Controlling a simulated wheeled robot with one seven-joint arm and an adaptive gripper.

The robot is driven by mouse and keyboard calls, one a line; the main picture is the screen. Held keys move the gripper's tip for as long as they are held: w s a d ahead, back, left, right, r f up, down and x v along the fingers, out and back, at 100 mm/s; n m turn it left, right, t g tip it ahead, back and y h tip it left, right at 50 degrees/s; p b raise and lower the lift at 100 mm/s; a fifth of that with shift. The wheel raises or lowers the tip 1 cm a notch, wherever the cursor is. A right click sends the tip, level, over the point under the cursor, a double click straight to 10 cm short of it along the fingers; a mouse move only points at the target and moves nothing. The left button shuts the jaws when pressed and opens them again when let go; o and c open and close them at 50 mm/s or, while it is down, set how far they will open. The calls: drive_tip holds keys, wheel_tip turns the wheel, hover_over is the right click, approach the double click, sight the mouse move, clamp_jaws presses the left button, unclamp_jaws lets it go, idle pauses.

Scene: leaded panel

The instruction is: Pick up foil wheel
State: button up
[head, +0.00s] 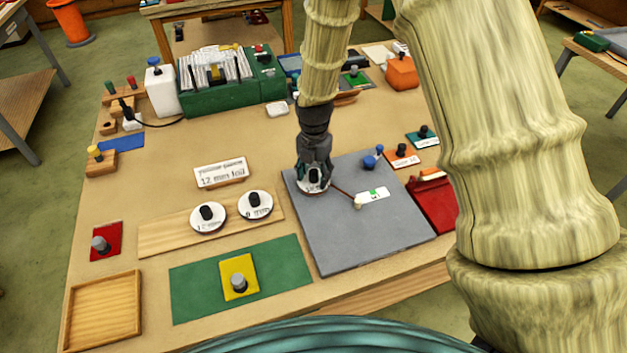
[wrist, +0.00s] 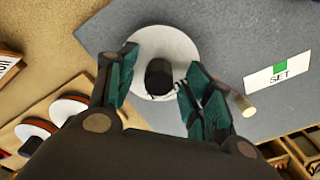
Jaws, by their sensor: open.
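A white foil wheel with a black knob (wrist: 176,45) lies on the grey mat (head: 350,235). In the head view this wheel (head: 313,187) is mostly hidden under my gripper (head: 314,172). My gripper points down at it and is open. In the wrist view its fingers (wrist: 156,85) stand on either side of the black knob, with gaps between. Two more white wheels with black knobs, one on the left (head: 208,218) and one on the right (head: 255,205), lie on a wooden strip (head: 158,238).
A "12 mm foil" sign (head: 221,173) stands behind the strip. A "SET" card (head: 372,195) and a thin brown rod with a pale end (head: 357,202) lie close right of my gripper. A red pad (head: 436,208) is further right. The wooden tray (head: 103,312) is empty.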

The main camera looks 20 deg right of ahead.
drive_tip(key=shift+w+f, duration=0.2)
drive_tip(key=c, duration=0.4)
drive_tip(key=shift+s+r, duration=0.1)
drive_tip(key=c, duration=0.7)
drive_tip(key=shift+o, duration=0.2)
drive_tip(key=shift+r+b, duration=0.55)
drive_tip(key=shift+r, duration=0.15)
drive_tip(key=shift+r+b, duration=0.5)
drive_tip(key=shift+r, duration=0.35)
drive_tip(key=s+a+b, duration=0.1)
drive_tip(key=s, duration=0.4)
drive_tip(key=s+a+r+b, duration=0.1)
drive_tip(key=s+a+b, duration=0.1)
drive_tip(key=s, duration=0.3)
drive_tip(key=s+a+r+b, duration=0.1)
drive_tip(key=s+a+b, duration=0.1)
drive_tip(key=s, duration=0.3)
drive_tip(key=shift+a, duration=0.15)
